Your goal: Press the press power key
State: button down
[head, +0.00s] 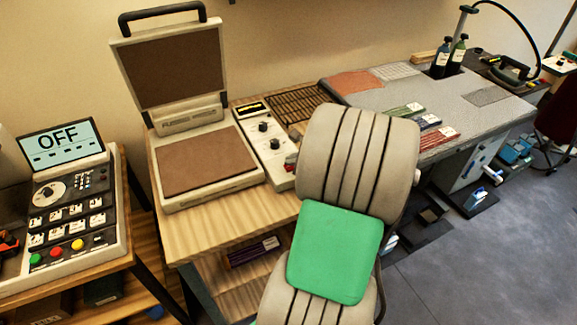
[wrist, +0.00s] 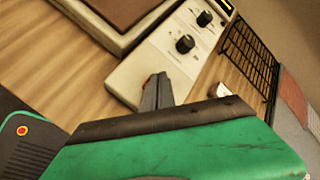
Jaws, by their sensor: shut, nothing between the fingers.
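The press (head: 205,160) stands open on a wooden table, its lid raised and its brown pad bare. Its pale control panel (head: 262,140) has a small display and two dark knobs, and also shows in the wrist view (wrist: 150,60). A small red key (head: 291,159) sits at the panel's near end; in the wrist view, a sliver of red (wrist: 147,80) shows beside my fingertips. My gripper (wrist: 157,90) is shut and empty, its tips over the panel's near end at the key. The fingers hide most of the key, and contact cannot be told.
A console (head: 70,215) at the left has a screen reading OFF and coloured buttons. A dark wire rack (head: 285,103) lies behind the panel. A grey worktable (head: 430,95) at the right holds bottles and an iron. My arm covers the middle of the head view.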

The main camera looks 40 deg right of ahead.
aim_at(291, 168)
jog(key=shift+f, duration=0.15)
jog(key=shift+r+p, duration=0.95)
notch_tip(291, 168, up, 6)
jog(key=p, duration=0.6)
